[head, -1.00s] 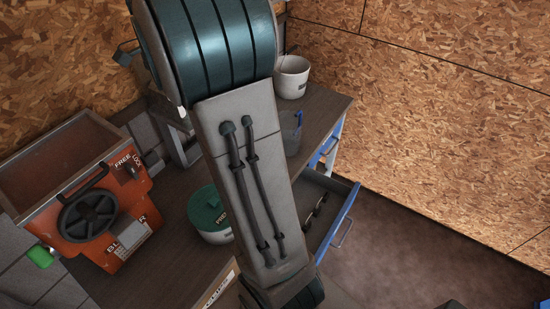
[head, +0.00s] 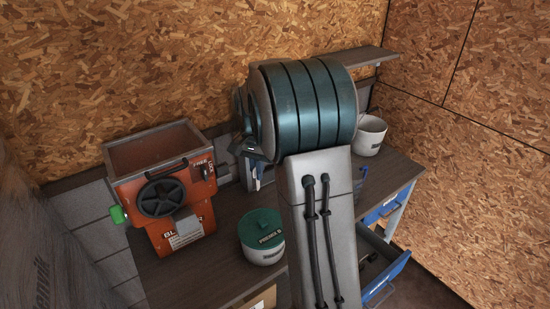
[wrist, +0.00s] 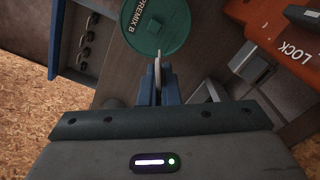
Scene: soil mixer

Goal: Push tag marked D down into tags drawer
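My gripper (wrist: 158,88) is shut on a thin pale tag (wrist: 157,62), seen edge-on between the blue fingers; its letter cannot be read. In the head view my gripper (head: 253,155) hangs behind the upper arm, above the bench between the orange machine and the green-lidded pot. An open blue-fronted drawer (head: 387,279) is at the lower right of the head view, partly hidden by my arm. In the wrist view the drawer (wrist: 72,75) is at upper left, with several dark ring-like items in a row. The gripper is well apart from it.
An orange blender (head: 180,215) stands on the bench at left. A green-lidded Premix B pot (head: 262,237) stands beside my arm. A white bucket (head: 369,135) is at the back right. A wooden-fronted box (head: 262,300) is at the lower edge. Board walls close off the back and right.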

